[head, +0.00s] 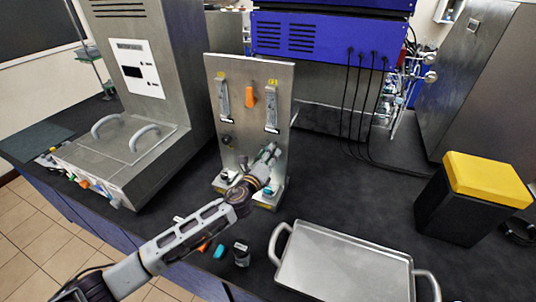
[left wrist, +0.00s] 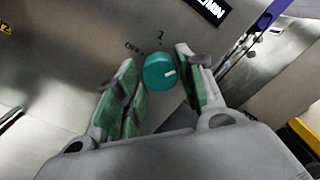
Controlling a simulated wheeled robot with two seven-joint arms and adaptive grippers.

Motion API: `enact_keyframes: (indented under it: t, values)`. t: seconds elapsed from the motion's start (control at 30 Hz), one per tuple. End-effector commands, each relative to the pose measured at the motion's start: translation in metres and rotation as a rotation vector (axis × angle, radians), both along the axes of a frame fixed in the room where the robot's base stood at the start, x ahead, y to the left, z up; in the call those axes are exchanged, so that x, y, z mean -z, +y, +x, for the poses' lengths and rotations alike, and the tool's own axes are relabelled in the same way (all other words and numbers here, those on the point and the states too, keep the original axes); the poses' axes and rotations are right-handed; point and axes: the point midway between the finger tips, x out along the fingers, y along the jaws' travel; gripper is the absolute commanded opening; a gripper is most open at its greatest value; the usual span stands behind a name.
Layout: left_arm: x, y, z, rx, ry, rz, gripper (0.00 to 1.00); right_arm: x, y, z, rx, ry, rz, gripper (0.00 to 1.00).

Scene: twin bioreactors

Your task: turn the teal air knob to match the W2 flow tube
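The teal knob (left wrist: 160,72) sits on the steel panel, with a pale pointer mark on its face. My left gripper (left wrist: 162,84) is open, its green-padded fingers to either side of the knob; I cannot tell whether they touch it. In the head view my left gripper (head: 272,154) reaches to the lower right of the upright steel panel (head: 247,130). Two flow tubes stand on the panel, a left one (head: 223,99) and a right one (head: 271,114), each under a yellow label too small to read. Their float levels cannot be read. My right gripper is not in view.
An orange piece (head: 250,96) is between the tubes. A metal tray (head: 345,265) lies in front at right. A black bin with a yellow lid (head: 487,180) stands far right. Small items, including a teal block (head: 219,251), lie near the bench's front edge.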

Motion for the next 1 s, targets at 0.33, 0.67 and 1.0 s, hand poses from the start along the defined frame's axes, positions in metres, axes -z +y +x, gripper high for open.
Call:
enact_keyframes:
  t: [0.33, 0.67, 1.0]
  values:
    - [-0.002, 0.001, 0.001, -0.002, -0.003, -0.001, 0.55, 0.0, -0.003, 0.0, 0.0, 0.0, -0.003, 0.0]
    - [-0.002, 0.004, -0.006, -0.003, -0.004, -0.002, 0.55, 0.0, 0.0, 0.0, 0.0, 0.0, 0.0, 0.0]
    - [-0.002, 0.016, -0.034, -0.004, -0.003, -0.001, 0.55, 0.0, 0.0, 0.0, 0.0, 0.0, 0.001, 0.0]
